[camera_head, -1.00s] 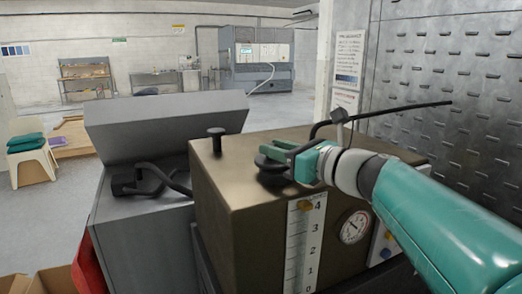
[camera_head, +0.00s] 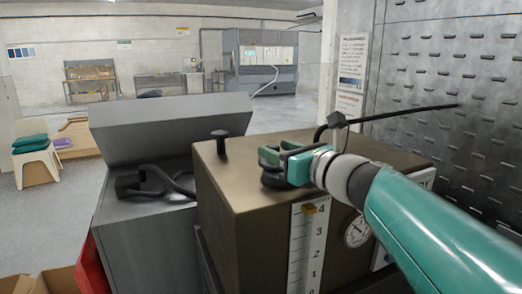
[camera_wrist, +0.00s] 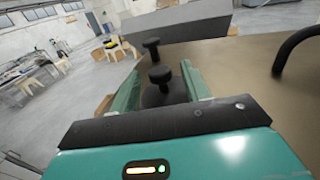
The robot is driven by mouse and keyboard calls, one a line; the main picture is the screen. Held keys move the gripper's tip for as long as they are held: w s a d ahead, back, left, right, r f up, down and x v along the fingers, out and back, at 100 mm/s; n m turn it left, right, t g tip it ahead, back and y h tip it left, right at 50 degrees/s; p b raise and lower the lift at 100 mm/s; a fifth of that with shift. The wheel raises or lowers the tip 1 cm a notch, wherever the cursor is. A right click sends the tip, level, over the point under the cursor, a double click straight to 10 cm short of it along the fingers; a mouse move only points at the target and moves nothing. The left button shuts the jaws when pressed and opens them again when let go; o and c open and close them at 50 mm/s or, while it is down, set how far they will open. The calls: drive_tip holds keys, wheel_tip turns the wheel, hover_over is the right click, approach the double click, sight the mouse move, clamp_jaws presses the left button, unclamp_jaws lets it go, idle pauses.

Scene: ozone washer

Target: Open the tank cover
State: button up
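The brown tank (camera_head: 245,184) stands in the middle of the head view. A round black tank cover (camera_head: 272,180) lies on its top, partly hidden by my gripper. My green gripper (camera_head: 285,162) is at the cover, its fingers pointing left. In the wrist view, the cover's black knob (camera_wrist: 160,74) shows between and just beyond my two green fingers (camera_wrist: 160,88). The fingers are spread, with gaps visible beside the knob. I cannot tell whether either finger touches the cover.
A black post (camera_head: 220,142) stands up from the tank's left part. A black pipe (camera_head: 390,116) rises behind my gripper. A grey cabinet (camera_head: 165,130) with black handles stands to the left. A metal wall (camera_head: 450,110) is at the right. Open floor lies behind.

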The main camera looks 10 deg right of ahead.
drive_tip(key=shift+s, duration=0.15)
drive_tip(key=v, duration=1.3)
drive_tip(key=shift+s+d, duration=0.2)
drive_tip(key=shift+s, duration=0.1)
